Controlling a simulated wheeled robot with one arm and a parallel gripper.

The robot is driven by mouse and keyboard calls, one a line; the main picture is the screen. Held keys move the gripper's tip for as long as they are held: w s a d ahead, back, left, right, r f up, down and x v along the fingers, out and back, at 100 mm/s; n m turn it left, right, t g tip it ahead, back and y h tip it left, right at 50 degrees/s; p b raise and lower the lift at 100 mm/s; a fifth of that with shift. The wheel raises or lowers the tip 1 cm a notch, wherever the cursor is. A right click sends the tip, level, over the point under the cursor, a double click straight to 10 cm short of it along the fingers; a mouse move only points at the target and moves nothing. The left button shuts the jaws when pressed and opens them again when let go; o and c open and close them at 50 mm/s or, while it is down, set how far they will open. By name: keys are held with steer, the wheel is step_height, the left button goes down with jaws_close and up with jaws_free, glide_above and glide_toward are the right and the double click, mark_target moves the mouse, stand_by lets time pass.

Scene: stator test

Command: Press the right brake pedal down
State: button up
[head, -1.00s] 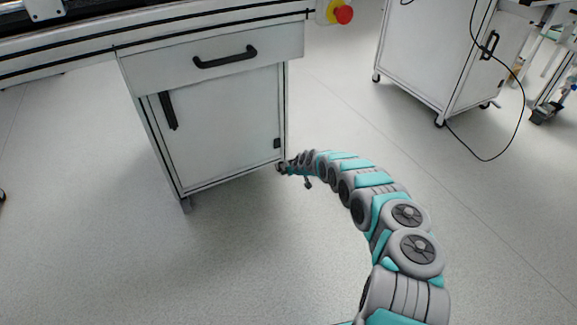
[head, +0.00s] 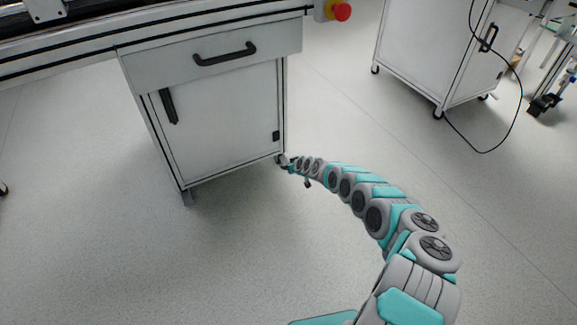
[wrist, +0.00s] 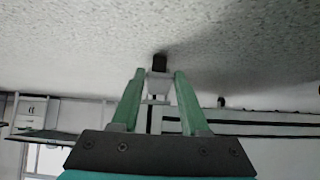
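The right brake pedal is too small to make out with certainty. It would be at the foot of the white cabinet (head: 225,125), whose right front caster (head: 280,158) is partly hidden by my arm's end. In the wrist view, which is upside down, a dark caster wheel (wrist: 160,62) with a pale bracket shows between and beyond my fingers. My gripper (wrist: 159,72) has two green fingers spread apart with nothing clearly held. In the head view my gripper (head: 287,161) is low by the cabinet's right front corner. I cannot tell whether it touches the caster or pedal.
A second white cabinet (head: 425,55) on casters stands at the back right with a black cable (head: 519,110) hanging beside it. A red stop button (head: 342,11) is on the bench edge above. The floor in front is clear.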

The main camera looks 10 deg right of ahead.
steer(key=o, duration=0.5)
steer(key=shift+c, duration=0.2)
steer(key=shift+r, duration=0.15)
steer(key=p+v, duration=0.1)
steer(key=v, duration=0.6)
steer(key=shift+s+r, duration=0.15)
steer(key=shift+s, duration=0.05)
steer(key=shift+d, duration=0.15)
